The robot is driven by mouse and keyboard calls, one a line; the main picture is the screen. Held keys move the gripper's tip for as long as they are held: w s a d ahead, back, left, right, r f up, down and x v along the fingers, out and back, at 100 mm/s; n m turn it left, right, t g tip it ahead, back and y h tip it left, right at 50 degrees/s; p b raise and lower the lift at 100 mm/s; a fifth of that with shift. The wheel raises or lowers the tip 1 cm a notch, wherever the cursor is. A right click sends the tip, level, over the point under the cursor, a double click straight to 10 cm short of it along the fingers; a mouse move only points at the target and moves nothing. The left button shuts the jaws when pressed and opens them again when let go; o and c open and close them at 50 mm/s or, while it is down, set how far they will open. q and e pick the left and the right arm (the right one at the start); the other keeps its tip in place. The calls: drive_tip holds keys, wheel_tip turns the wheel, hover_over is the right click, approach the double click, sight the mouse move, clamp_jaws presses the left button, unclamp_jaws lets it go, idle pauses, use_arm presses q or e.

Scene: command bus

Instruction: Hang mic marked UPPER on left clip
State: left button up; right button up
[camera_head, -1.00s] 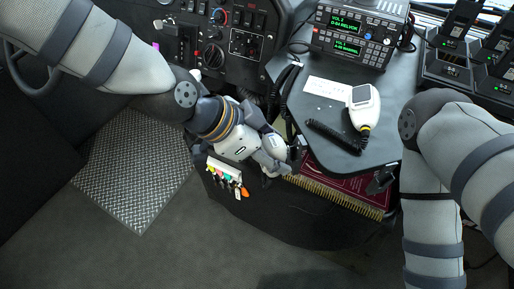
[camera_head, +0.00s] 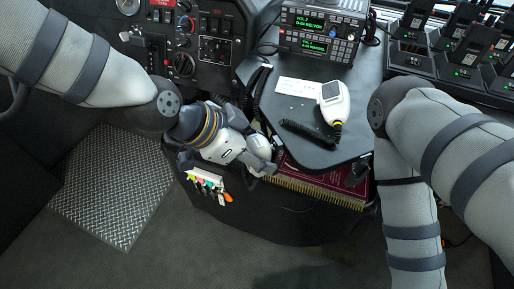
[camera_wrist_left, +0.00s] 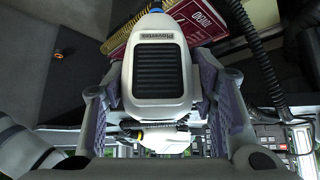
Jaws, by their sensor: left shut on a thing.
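My left gripper (camera_head: 266,166) is low at the left front edge of the console desk. In the left wrist view it is shut on a white hand mic (camera_wrist_left: 158,75) with a black slotted grille, held between both fingers; its brand lettering is upside down. No UPPER mark can be read on it. In the head view the gripper hides this mic. A second white mic (camera_head: 334,103) lies on the desk with its black coiled cord. The radio stack (camera_head: 319,32) stands behind it with lit green displays. I cannot make out the left clip.
A white card (camera_head: 298,88) lies on the dark desk (camera_head: 290,110). A red book (camera_head: 325,178) with a toothed yellow edge is below the desk. A rack of coloured tags (camera_head: 205,183) is on the console front. Handheld radios in chargers (camera_head: 455,55) stand at right.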

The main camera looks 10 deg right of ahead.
use_arm(q)
drive_tip(key=shift+d+f, duration=0.1)
idle(0.5)
drive_tip(key=shift+f, duration=0.1)
drive_tip(key=shift+f, duration=0.5)
drive_tip(key=shift+f, duration=0.1)
drive_tip(key=shift+f, duration=0.5)
drive_tip(key=shift+f, duration=0.1)
idle(0.3)
drive_tip(key=shift+f, duration=0.4)
drive_tip(key=shift+f, duration=0.3)
